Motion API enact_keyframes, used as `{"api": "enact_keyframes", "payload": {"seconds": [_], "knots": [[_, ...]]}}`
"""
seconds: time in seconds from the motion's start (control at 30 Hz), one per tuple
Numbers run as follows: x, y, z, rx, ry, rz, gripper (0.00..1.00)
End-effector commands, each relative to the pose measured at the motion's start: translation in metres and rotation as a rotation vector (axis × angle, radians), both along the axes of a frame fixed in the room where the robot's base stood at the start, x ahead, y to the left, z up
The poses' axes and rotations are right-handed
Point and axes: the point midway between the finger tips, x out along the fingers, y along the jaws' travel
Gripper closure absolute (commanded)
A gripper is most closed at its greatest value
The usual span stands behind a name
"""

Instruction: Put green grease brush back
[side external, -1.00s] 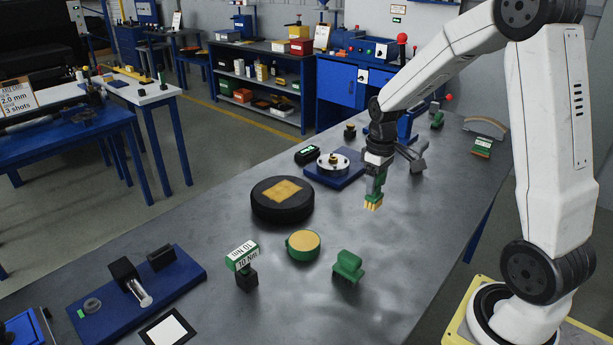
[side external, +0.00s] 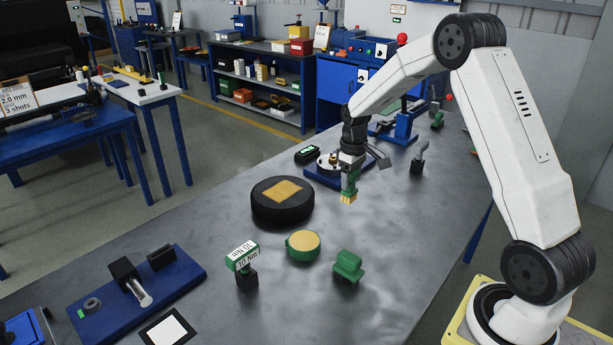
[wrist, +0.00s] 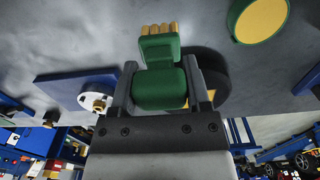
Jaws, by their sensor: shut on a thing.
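The green grease brush (side external: 349,187) has tan bristles pointing down and hangs above the grey bench. My gripper (side external: 350,172) is shut on its green body. In the wrist view the brush (wrist: 160,78) sits between the two fingers of my gripper (wrist: 160,88), its bristles beyond them. A round green tin with a tan top (side external: 303,246) stands on the bench, below and left of the brush; it also shows in the wrist view (wrist: 259,19). A small green stand-like piece (side external: 347,267) is right of the tin, apart from the brush.
A black round pad with a yellow patch (side external: 282,204) lies left of the brush. A blue base with a silver disc (side external: 331,163) is close behind my gripper. The bench to the right (side external: 420,230) is clear.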

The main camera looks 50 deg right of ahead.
Motion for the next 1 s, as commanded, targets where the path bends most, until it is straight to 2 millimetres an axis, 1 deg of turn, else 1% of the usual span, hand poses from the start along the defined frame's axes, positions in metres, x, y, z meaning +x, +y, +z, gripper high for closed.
{"api": "enact_keyframes", "payload": {"seconds": [0.03,0.2,0.4,0.5,0.83,0.93,1.0], "knots": [[0.004,-0.001,-0.007,0.001,0.003,0.000,0.98],[0.018,-0.006,-0.025,0.001,0.002,0.000,0.98],[0.032,-0.011,-0.042,0.000,0.001,0.000,0.98],[0.035,-0.013,-0.046,0.000,0.001,0.000,0.98],[0.038,-0.014,-0.050,0.000,0.000,0.000,0.98],[0.042,-0.015,-0.055,0.001,0.002,0.000,0.98],[0.042,-0.015,-0.064,0.001,0.002,0.000,0.98]]}}
